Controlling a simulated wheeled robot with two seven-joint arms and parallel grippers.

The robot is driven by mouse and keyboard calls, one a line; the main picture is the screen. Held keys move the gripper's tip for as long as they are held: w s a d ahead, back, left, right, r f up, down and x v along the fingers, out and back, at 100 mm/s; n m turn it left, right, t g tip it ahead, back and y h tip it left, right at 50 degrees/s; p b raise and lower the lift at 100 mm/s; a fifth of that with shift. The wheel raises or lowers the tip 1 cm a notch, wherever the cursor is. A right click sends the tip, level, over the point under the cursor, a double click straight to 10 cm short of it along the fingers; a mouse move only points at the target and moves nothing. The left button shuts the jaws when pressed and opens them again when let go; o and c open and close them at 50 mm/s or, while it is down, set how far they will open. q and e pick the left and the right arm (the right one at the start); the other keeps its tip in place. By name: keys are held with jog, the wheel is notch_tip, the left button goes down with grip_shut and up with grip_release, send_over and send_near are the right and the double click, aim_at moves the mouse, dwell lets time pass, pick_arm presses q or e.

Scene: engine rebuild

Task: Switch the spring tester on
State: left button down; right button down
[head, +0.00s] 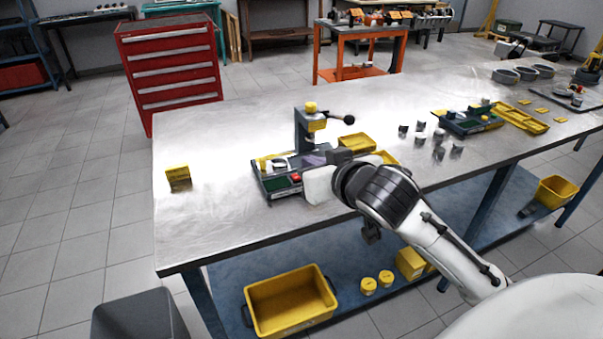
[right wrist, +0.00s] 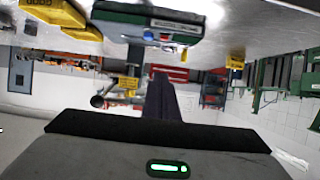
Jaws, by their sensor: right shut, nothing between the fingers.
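The spring tester (head: 306,128) stands near the front left of the steel workbench. It has a yellow cap, a dark column and a lever with a black ball knob. Its dark green base (head: 268,188) carries a red button (head: 296,177) at the front. In the right wrist view, upside down, the base (right wrist: 130,22) shows a white label, the red button (right wrist: 148,35) and a blue button (right wrist: 165,37). My right gripper (right wrist: 160,82) is shut and empty, close to the base and apart from the buttons in that view. My left gripper is out of view.
Yellow bins (head: 357,142) stand right of the tester. Several small metal cylinders (head: 438,152) and a green tray (head: 467,121) lie farther right. A yellow block (head: 178,178) stands at the left; the bench around it is clear. A red drawer cabinet (head: 170,65) stands behind.

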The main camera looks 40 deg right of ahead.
send_over(296, 177)
jog(key=s, duration=0.2)
notch_tip(296, 177, down, 3)
jog(key=shift+w+a, duration=0.1)
jog(key=f, duration=0.2)
jog(key=shift+s+a+f, duration=0.1)
jog(key=shift+s+f, duration=0.25)
jog(key=shift+s, duration=0.05)
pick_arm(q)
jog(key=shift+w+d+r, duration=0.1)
pick_arm(e)
jog(key=shift+s+f, duration=0.1)
jog(key=shift+f, duration=0.5)
